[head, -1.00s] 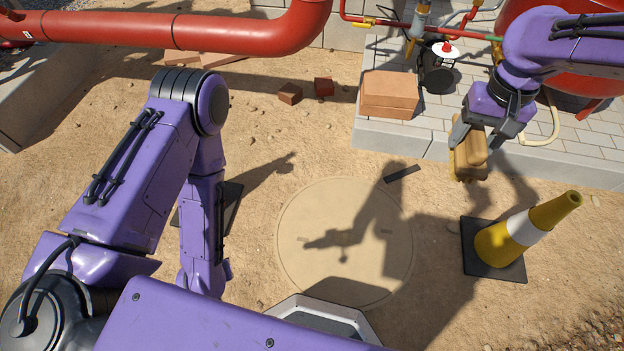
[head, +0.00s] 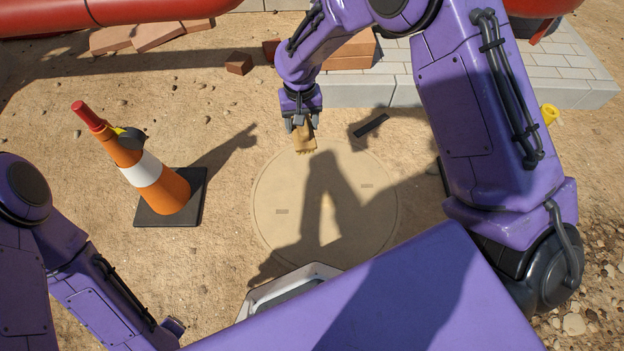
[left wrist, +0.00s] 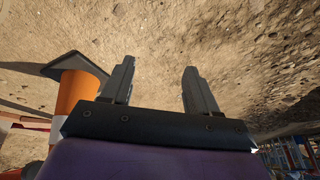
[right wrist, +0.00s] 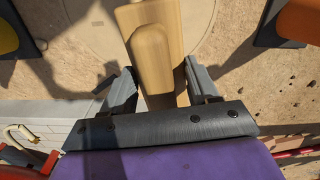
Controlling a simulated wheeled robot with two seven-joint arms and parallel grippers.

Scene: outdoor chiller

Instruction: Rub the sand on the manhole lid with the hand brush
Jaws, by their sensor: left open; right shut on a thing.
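The round manhole lid (head: 372,208) lies flat in the middle of the head view, covered in a sand-coloured layer; arm shadows cross it. My right gripper (head: 301,124) is shut on the wooden hand brush (head: 304,140), at the lid's far edge. I cannot tell whether the brush touches the lid. In the right wrist view the brush handle (right wrist: 152,55) sits between the fingers (right wrist: 155,85), with the lid (right wrist: 95,28) beyond it. My left gripper (left wrist: 157,78) is open and empty above bare sand in the left wrist view.
An orange-and-white cone (head: 153,172) stands left of the lid. A dark flat bar (head: 371,126) lies just beyond the lid's far right. Loose bricks (head: 239,64) and a paved slab (head: 365,92) are at the back. Open sand lies between cone and lid.

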